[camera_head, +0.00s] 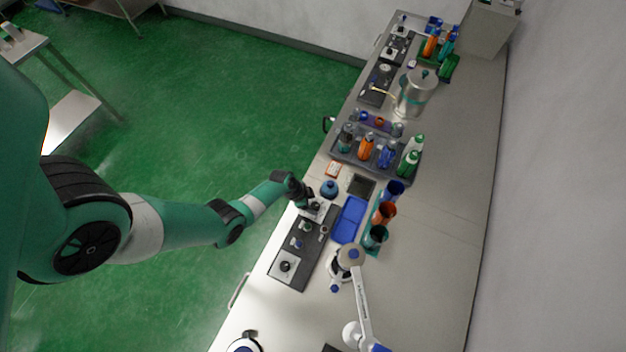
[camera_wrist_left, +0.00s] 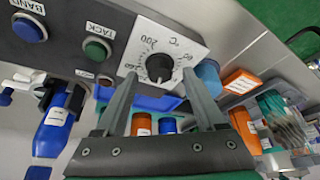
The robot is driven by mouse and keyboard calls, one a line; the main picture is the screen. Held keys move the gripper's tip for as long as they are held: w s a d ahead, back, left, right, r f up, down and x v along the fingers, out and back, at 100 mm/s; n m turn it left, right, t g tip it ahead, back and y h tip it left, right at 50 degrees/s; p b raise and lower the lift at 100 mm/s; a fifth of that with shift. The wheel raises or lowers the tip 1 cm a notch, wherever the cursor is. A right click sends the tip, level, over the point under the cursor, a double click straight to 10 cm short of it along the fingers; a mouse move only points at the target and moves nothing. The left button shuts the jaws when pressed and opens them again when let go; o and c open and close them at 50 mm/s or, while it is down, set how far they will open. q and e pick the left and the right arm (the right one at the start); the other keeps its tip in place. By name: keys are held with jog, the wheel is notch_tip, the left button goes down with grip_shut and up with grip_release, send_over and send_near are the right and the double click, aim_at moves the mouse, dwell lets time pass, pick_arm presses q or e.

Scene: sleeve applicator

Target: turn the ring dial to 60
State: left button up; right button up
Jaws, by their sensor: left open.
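A black round knob (camera_wrist_left: 160,68) sits on a white square plate (camera_wrist_left: 192,45) with a °C scale in the left wrist view. The numbers 200 and 60 can be read on it, but the knob's exact setting is not clear. The plate is on a dark control panel (camera_wrist_left: 75,52), which also shows in the head view (camera_head: 300,250). My left gripper (camera_wrist_left: 160,77) is open, its fingers on either side of the knob; contact cannot be told. In the head view my left gripper (camera_head: 312,208) is over the panel's far end. My right gripper is not in view.
A blue button (camera_wrist_left: 28,28) marked BAND and a green button (camera_wrist_left: 96,49) marked TACK are beside the dial. Another white dial plate (camera_head: 285,266) is at the panel's near end. A blue tray (camera_head: 349,220) and colored cups (camera_head: 385,212) stand to the right.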

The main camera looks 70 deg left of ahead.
pick_arm(q)
jog(key=shift+w+f, duration=0.2)
jog(key=shift+f, duration=0.25)
grip_shut()
dwell(0.3)
